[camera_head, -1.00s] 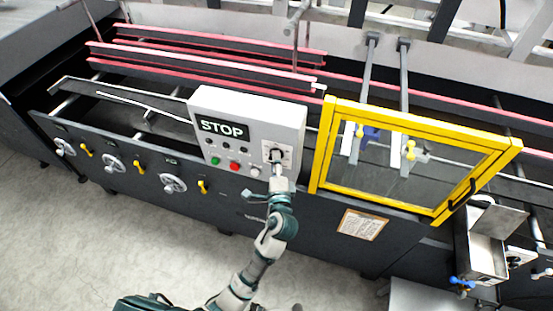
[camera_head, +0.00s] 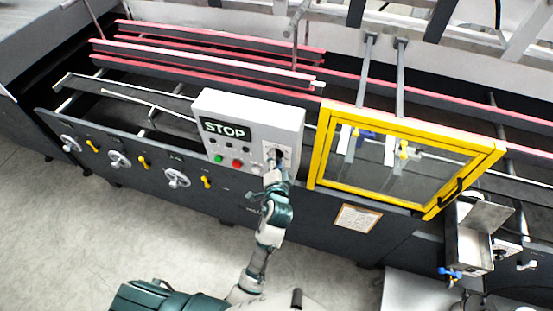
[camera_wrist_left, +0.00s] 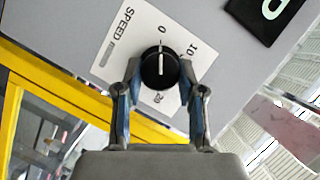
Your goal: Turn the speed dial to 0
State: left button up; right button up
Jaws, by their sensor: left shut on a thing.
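The speed dial is a round black knob (camera_wrist_left: 159,68) with a white pointer line, on a white label plate (camera_wrist_left: 112,38) marked SPEED, 0, 10 and 20. In the left wrist view the pointer line points up, close to the 0 mark. My left gripper (camera_wrist_left: 160,74) is shut on the knob, one finger on each side. In the head view my left gripper (camera_head: 276,165) is at the dial on the right of the white STOP control box (camera_head: 252,114) and partly hides it. My right gripper is not in view.
Green (camera_head: 218,158) and red (camera_head: 237,163) buttons sit left of the dial on the same box. A yellow-framed guard door (camera_head: 314,150) stands close to the right. Handwheels (camera_head: 178,178) and yellow knobs line the machine front to the left. The floor in front is clear.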

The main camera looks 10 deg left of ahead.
pick_arm(q)
jog(key=shift+f, duration=0.45)
jog(key=o, duration=1.1)
jog(key=shift+o, duration=0.2)
jog(key=shift+r, duration=0.15)
jog(key=shift+r, duration=0.1)
jog(key=v, duration=1.2)
